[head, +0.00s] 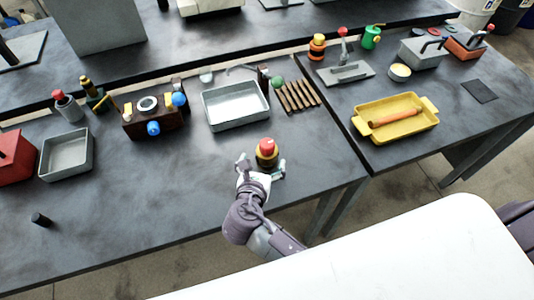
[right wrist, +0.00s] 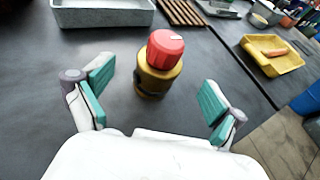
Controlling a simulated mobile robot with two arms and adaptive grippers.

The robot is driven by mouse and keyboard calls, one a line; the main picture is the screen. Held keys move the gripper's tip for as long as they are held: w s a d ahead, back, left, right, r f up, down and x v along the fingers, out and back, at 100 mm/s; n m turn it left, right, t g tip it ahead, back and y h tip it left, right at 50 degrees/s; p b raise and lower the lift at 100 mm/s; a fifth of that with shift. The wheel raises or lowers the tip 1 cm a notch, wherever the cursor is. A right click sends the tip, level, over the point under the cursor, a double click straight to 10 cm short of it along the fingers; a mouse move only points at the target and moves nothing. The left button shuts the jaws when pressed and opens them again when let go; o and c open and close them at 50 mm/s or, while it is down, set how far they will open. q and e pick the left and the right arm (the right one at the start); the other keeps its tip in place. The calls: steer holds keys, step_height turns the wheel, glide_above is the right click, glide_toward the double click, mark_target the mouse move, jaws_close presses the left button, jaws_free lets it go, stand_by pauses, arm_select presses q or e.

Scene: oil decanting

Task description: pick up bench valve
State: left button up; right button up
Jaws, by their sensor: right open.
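The bench valve (head: 266,153), a short brass-yellow body with a red knob on top, stands upright on the dark bench near its front right part. In the right wrist view the valve (right wrist: 159,66) stands between and a little beyond the fingertips. My right gripper (head: 262,166) is open, with its teal finger pads (right wrist: 155,95) on either side of the valve and apart from it. The lower front of the valve is partly hidden by the gripper in the head view. My left gripper is not in view.
A grey tray (head: 237,124) stands behind the valve, with brown slats (head: 297,95) beside it. A yellow tray (head: 437,122) holding an orange roller (head: 396,118) is on the right bench. A brown box with blue knobs (head: 137,125) stands left.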

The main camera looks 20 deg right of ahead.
mark_target(266, 156)
steer(key=x, duration=0.3)
steer(key=p+x, duration=0.1)
steer(key=x, duration=0.2)
steer(key=shift+w+d+f, duration=0.1)
steer(key=shift+w+f, duration=0.05)
steer(key=shift+f, duration=0.4)
steer(key=c, duration=1.6)
steer(key=shift+r, duration=0.1)
steer(key=shift+c, duration=0.4)
steer(key=shift+r, duration=0.1)
